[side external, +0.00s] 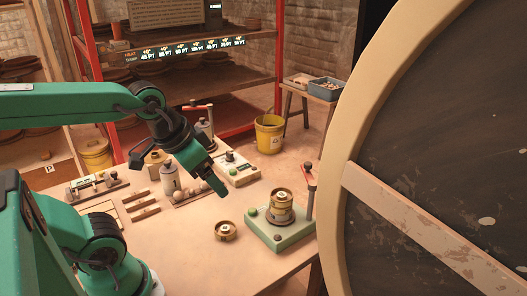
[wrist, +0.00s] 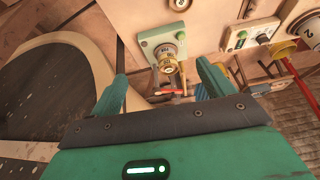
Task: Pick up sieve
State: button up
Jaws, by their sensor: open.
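A small round brass-coloured piece (side external: 225,231) lies alone on the table; it could be the sieve, but I cannot tell for sure. A similar brass stack (side external: 281,207) stands on the pale green press (side external: 270,235), which has a red-tipped lever (side external: 309,180). My gripper (side external: 217,184) is above the table, left of the press and higher than the loose piece, touching neither. In the wrist view my gripper (wrist: 163,82) has its two green fingers wide apart with nothing held. The press (wrist: 158,42) and its brass stack (wrist: 168,68) show beyond and between the fingers.
A control box (side external: 237,170) and grey weights (side external: 170,180) stand at the back of the table, with wooden blocks (side external: 144,212) at the left. A large round wheel (side external: 440,150) fills the right. The front middle of the table is clear.

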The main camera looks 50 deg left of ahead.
jog(key=w+a+f+m+g, duration=0.2)
jog(key=w+a+f, duration=0.15)
jog(key=f, duration=0.25)
jog(key=m+g, duration=0.3)
send_over(225, 228)
jog(key=shift+w+f, duration=0.1)
jog(key=shift+f, duration=4.9)
jog(key=shift+f, duration=1.3)
jog(key=shift+f, duration=2.6)
